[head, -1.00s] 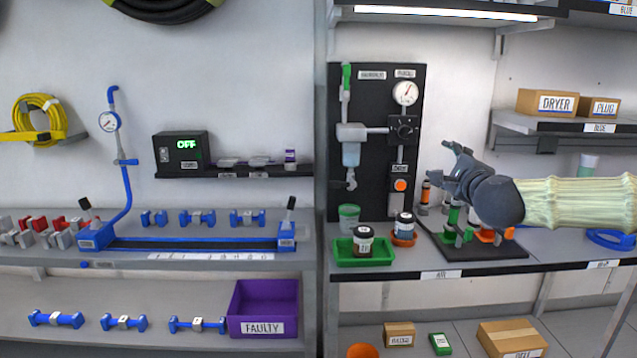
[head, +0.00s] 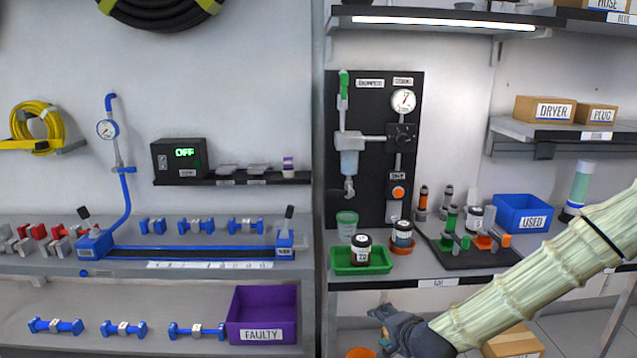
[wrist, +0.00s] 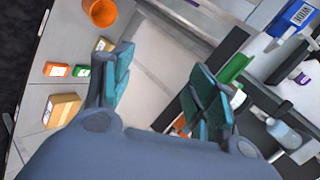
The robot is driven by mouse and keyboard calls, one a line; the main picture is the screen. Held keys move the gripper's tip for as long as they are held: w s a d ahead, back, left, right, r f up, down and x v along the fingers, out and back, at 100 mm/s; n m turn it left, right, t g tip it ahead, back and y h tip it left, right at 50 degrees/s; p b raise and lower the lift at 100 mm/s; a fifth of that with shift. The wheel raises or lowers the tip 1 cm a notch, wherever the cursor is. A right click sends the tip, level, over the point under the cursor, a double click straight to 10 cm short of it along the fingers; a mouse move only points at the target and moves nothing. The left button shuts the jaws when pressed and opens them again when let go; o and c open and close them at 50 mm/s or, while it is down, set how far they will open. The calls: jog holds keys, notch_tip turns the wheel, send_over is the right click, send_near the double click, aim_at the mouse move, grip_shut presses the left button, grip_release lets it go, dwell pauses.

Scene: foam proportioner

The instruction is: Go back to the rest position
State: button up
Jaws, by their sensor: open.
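My gripper (head: 388,326) is low in the head view, below the front edge of the right bench, with my sleeved arm reaching in from the right. In the wrist view my gripper (wrist: 160,88) shows its two teal-padded fingers spread wide apart, with nothing between them but floor and bench parts. It is open and empty. In the head view its fingers are partly hidden by its own dark body.
The right bench (head: 440,283) bears a green tray (head: 345,268) with a dark jar, and a blue USED bin (head: 522,214). An orange container (wrist: 100,12) and small boxes stand below. A purple FAULTY bin (head: 262,335) is on the left lower shelf.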

jog(key=s+f+n+g+p, duration=0.1)
jog(key=s+f+n+g, duration=0.25)
jog(key=s+f, duration=0.75)
jog(key=s+d+f+n+g+h+p, duration=0.1)
jog(key=s+d+f+n+g, duration=0.1)
jog(key=s, duration=0.8)
jog(key=s+d+f+n+g+p, duration=0.1)
jog(key=s+d+f+n+g, duration=0.1)
jog(key=s+f, duration=0.5)
jog(key=s+d+f+n+g+h+p, duration=0.1)
jog(key=s+d+f+n+g, duration=0.1)
jog(key=s, duration=1.2)
notch_tip(320, 180, down, 3)
jog(key=n+g, duration=0.1)
jog(key=n, duration=0.1)
jog(key=shift+f+n+h, duration=0.15)
jog(key=shift+n+h, duration=0.15)
jog(key=shift+n, duration=0.05)
